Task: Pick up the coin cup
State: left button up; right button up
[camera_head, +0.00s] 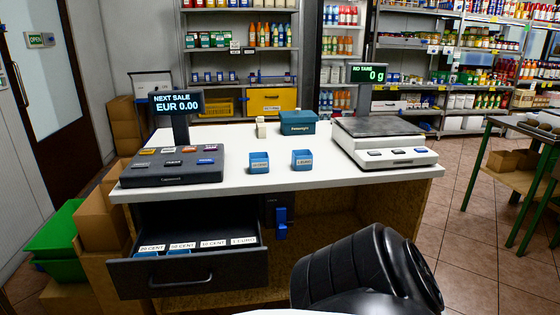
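Two small blue cups with white labels stand upright on the white counter: a left cup (259,163) and a right cup (302,161). Their labels are too small to read surely. The black cash drawer (205,279) below the counter is pulled open. Its compartments carry labels such as 20 CENT, 10 CENT and 1 EURO, and blue edges show inside at the left. What the compartments hold is mostly hidden. A black arm link of mine fills the bottom right of the view. Neither of my grippers is in view.
The cash register (174,166) shows EUR 0.00. The scale (384,142) stands at the counter's right. A teal box (298,122) and a small beige item (261,127) stand at the back. A blue-and-dark object (281,222) is under the counter. The counter (222,182) is clear around the cups.

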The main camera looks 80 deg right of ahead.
aim_at(259, 162)
jog(key=z, duration=1)
jog(key=i, duration=0.85)
jog(key=z, duration=0.9)
